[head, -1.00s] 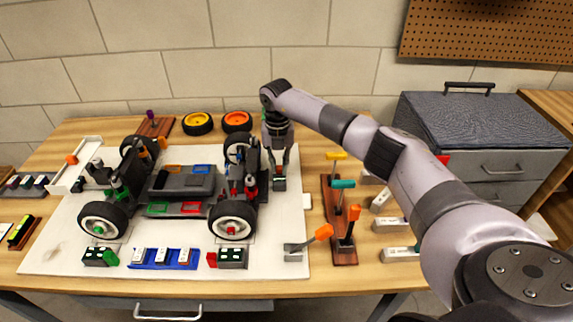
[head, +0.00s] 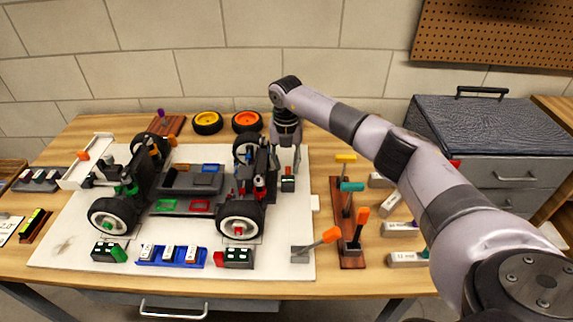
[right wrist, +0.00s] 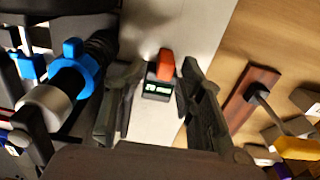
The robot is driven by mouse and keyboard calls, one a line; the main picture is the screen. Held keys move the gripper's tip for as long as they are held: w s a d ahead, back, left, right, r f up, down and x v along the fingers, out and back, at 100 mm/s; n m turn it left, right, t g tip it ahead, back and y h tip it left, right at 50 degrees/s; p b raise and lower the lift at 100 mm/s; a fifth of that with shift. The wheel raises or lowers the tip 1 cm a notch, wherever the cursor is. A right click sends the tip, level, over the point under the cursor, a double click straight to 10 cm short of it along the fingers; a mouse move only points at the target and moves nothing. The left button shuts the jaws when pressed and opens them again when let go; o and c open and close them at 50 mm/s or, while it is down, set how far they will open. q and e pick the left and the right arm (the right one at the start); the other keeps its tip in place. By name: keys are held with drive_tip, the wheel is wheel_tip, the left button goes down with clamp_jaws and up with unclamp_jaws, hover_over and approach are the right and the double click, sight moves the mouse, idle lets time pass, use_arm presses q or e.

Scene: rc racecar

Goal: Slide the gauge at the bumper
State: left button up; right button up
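A small dark gauge block with an orange-red tab (head: 288,184) stands on the white board, just right of the car's front end. It also shows in the right wrist view (right wrist: 158,90), where its dark face carries white-green marks. My right gripper (head: 286,163) points down at the gauge. In the right wrist view its two fingers (right wrist: 154,95) are apart, with the gauge seen between them; contact is not visible. The racecar (head: 187,185) sits on the board with its wheels on. No distinct bumper part can be made out in the head view. My left gripper is not in view.
A blue shock collar (right wrist: 75,65) is close left of the fingers in the wrist view. A wooden tool rack (head: 348,252) stands to the right. Another gauge block (head: 236,258) and a blue tray (head: 170,257) lie in front. Bare white board (head: 290,215) lies before the gripper.

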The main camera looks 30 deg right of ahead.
wheel_tip(320, 180, up, 7)
idle(0.3)
idle(0.5)
